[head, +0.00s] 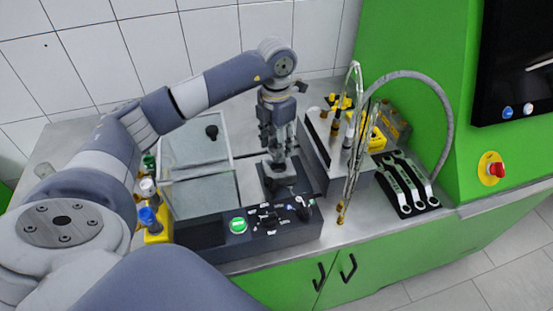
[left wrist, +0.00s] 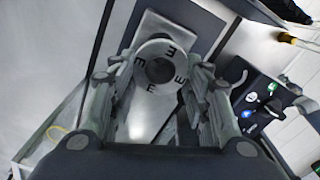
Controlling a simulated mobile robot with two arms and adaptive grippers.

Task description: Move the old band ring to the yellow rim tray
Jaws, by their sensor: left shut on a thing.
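My left gripper (head: 277,155) points down over the dark block of the testbench, behind the control panel. In the left wrist view, my left gripper (left wrist: 160,82) has its fingers on both sides of a pale round ring (left wrist: 154,83) with black marks like the letter E and a dark round centre. I take this to be the old band ring; the fingers are shut on it. It appears to be at the block; I cannot tell whether it is lifted. The yellow rim tray is not clearly identifiable. A thin yellow curved line shows at lower left in the left wrist view.
A control panel (head: 238,225) with a green button is in front. A clear-walled box (head: 200,190) stands left, beside a yellow holder (head: 158,236) with bottles. Thin hoses (head: 350,150) rise at right near wrenches (head: 408,185). An emergency stop (head: 494,170) is on the green cabinet.

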